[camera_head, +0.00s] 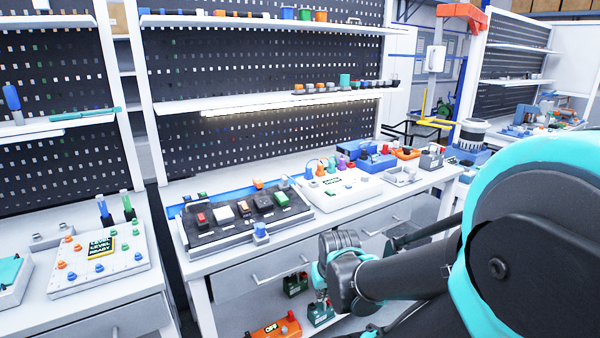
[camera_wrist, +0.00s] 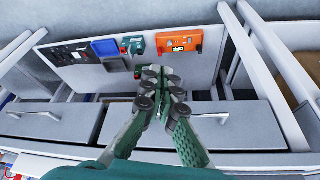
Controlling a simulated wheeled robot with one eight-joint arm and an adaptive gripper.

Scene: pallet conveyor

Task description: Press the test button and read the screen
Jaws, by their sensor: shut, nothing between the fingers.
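My gripper (camera_wrist: 162,85) is shut and empty in the wrist view, over the drawer fronts and lower shelf of the bench. An orange box (camera_wrist: 180,41) with a small screen lies on the lower shelf beyond the fingertips. It also shows in the head view (camera_head: 278,329), where its screen seems to read "OFF". A white board (camera_head: 341,190) on the bench top carries coloured knobs and a small screen (camera_head: 332,183), too small to read. At left, another white board (camera_head: 125,267) has a screen (camera_head: 100,246) reading "LEVEL LEVEL READY". I cannot tell which control is the test button.
A black panel (camera_head: 235,232) with several coloured switches sits on the bench top. Drawers (camera_head: 265,277) lie below it. A green device (camera_wrist: 134,43) and a blue bin (camera_wrist: 105,48) are on the lower shelf. Pegboards and shelves rise behind.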

